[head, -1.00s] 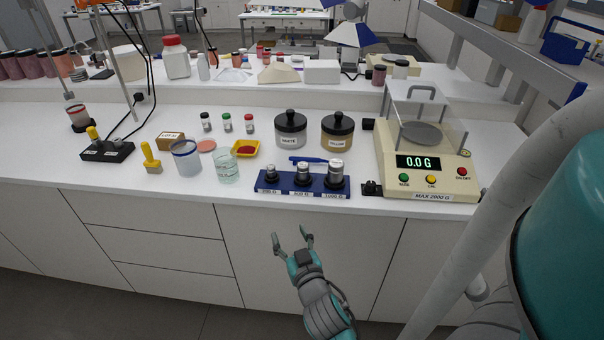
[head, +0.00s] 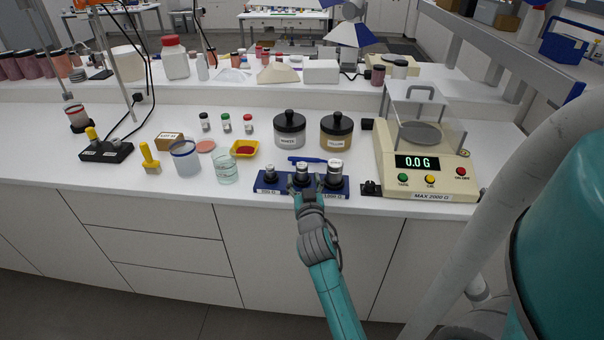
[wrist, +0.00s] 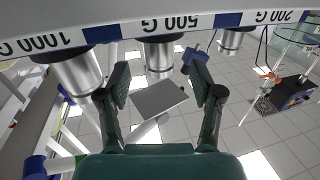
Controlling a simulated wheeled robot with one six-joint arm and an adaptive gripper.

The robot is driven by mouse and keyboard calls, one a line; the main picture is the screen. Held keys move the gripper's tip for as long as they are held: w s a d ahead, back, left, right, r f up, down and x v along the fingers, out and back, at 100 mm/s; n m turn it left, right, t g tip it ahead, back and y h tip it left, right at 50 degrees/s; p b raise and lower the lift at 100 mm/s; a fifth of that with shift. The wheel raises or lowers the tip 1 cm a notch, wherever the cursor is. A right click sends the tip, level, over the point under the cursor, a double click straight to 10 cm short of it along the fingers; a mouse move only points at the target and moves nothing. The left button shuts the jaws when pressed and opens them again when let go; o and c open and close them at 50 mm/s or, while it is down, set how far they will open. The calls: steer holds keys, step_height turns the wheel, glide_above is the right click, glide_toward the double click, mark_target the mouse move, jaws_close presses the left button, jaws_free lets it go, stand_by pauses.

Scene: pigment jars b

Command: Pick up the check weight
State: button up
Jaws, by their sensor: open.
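Three silver check weights stand in a blue rack (head: 262,184) at the counter's front edge. The smallest (head: 270,172) is at left, the middle one (head: 302,173) in the centre and the largest (head: 335,171) at right. The wrist view shows them upside down: the 1000 G weight (wrist: 78,74), the 500 G weight (wrist: 160,58) and the 200 G weight (wrist: 231,40). My gripper (head: 307,188) is at the rack's front, before the middle weight. In the wrist view my gripper (wrist: 160,88) is open and empty, its fingertips either side of the 500 G weight's line, apparently just short of it.
A balance (head: 425,170) reading 0.0 G stands right of the rack. A blue pen (head: 306,160) lies behind the rack, with two black-lidded jars (head: 289,132) (head: 336,132) further back. A glass beaker (head: 226,168) stands to the left.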

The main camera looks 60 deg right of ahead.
mark_target(303, 174)
steer(key=x, duration=0.5)
steer(key=shift+r, duration=0.1)
jaws_close()
